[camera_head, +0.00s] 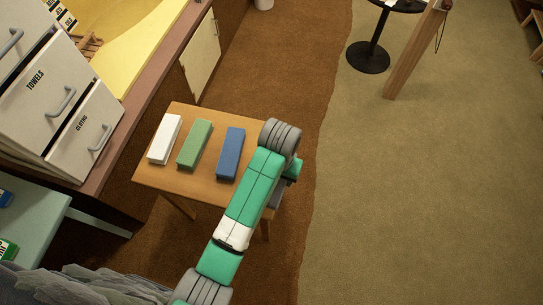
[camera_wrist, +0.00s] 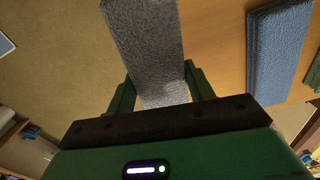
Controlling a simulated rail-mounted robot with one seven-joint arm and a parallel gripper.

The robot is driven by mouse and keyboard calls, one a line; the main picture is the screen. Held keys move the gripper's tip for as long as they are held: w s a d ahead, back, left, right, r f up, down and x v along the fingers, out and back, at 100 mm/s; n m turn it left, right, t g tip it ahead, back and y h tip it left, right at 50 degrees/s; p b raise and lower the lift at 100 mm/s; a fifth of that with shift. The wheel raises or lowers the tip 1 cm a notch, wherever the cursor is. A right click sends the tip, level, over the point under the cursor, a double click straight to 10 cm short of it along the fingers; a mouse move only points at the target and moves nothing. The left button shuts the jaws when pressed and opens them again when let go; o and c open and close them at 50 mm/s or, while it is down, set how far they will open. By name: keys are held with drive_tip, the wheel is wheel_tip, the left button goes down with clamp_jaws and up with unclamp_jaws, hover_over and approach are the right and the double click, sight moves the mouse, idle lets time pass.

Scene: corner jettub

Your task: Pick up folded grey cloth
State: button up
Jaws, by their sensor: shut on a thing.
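The folded grey cloth (camera_wrist: 147,40) is a long, textured block in the wrist view, running up from between the two fingers of my gripper (camera_wrist: 158,82). One finger is on each side of it, and the gripper is shut on it. In the head view my arm covers the gripper and most or all of the cloth, at the right end of the small wooden table (camera_head: 179,178). I cannot tell whether the cloth touches the tabletop.
Blue (camera_head: 230,154), green (camera_head: 195,144) and white (camera_head: 165,139) folded cloths lie left of my arm on the table. The blue one is also right in the wrist view (camera_wrist: 278,50). A white drawer unit (camera_head: 60,95) stands left. Carpet at right is open, before a round black stand (camera_head: 368,57).

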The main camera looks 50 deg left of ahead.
drive_tip(key=s+d, duration=0.4)
drive_tip(key=d, duration=0.4)
drive_tip(key=shift+r+p, duration=0.3)
drive_tip(key=shift+r, duration=0.1)
